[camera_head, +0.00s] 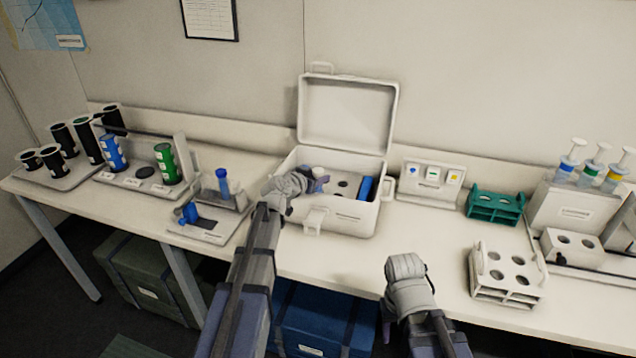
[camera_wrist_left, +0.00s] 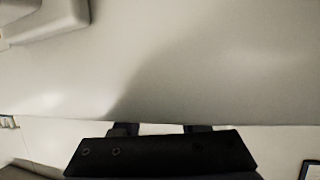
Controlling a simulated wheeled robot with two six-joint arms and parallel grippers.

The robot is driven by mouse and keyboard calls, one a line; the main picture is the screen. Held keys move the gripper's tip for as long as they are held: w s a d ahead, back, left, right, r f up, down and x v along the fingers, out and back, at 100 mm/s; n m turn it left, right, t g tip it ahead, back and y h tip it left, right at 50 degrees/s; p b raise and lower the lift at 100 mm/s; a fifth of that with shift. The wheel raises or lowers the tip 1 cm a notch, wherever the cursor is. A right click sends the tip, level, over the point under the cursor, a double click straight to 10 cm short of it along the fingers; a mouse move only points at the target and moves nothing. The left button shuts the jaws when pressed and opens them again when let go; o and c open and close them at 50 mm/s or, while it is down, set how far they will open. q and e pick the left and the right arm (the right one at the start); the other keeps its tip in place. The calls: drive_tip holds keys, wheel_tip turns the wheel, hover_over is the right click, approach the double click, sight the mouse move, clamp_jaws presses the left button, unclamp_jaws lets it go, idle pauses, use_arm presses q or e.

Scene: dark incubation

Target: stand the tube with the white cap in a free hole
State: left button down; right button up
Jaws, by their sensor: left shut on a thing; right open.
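My left gripper (camera_head: 318,185) is over the left part of the open white box (camera_head: 328,217). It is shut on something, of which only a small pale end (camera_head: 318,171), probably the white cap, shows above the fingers. The rest of that tube is hidden by the gripper and wrist. Inside the box is a pale panel with dark holes, one bare hole (camera_head: 342,183) among them. A blue tube (camera_head: 365,187) leans at the right of the panel. In the left wrist view the finger bases (camera_wrist_left: 160,129) show, but not the tube. My right gripper (camera_head: 405,262) is open before the table's front edge.
The raised lid (camera_head: 347,112) stands behind the box. A stand with a blue tube (camera_head: 222,182) is to the left. A white rack with holes (camera_head: 505,278) and a green rack (camera_head: 495,205) are to the right. The table between box and white rack is clear.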

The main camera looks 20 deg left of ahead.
use_arm(q)
drive_tip(key=shift+r, duration=0.1)
drive_tip(key=shift+s+f+b, duration=0.1)
drive_tip(key=shift+f+b, duration=0.5)
drive_tip(key=shift+b, duration=0.05)
drive_tip(key=shift+r, duration=0.1)
drive_tip(key=shift+c, duration=2.2)
unclamp_jaws()
drive_tip(key=shift+s+d, duration=0.1)
drive_tip(key=shift+s, duration=0.05)
drive_tip(key=shift+r+p, duration=0.2)
drive_tip(key=shift+p, duration=0.2)
drive_tip(key=shift+r+p, duration=0.45)
drive_tip(key=shift+p, duration=0.05)
drive_tip(key=p+v, duration=0.4)
drive_tip(key=v, duration=0.7)
drive_tip(key=shift+s, duration=0.2)
drive_tip(key=shift+r, duration=0.15)
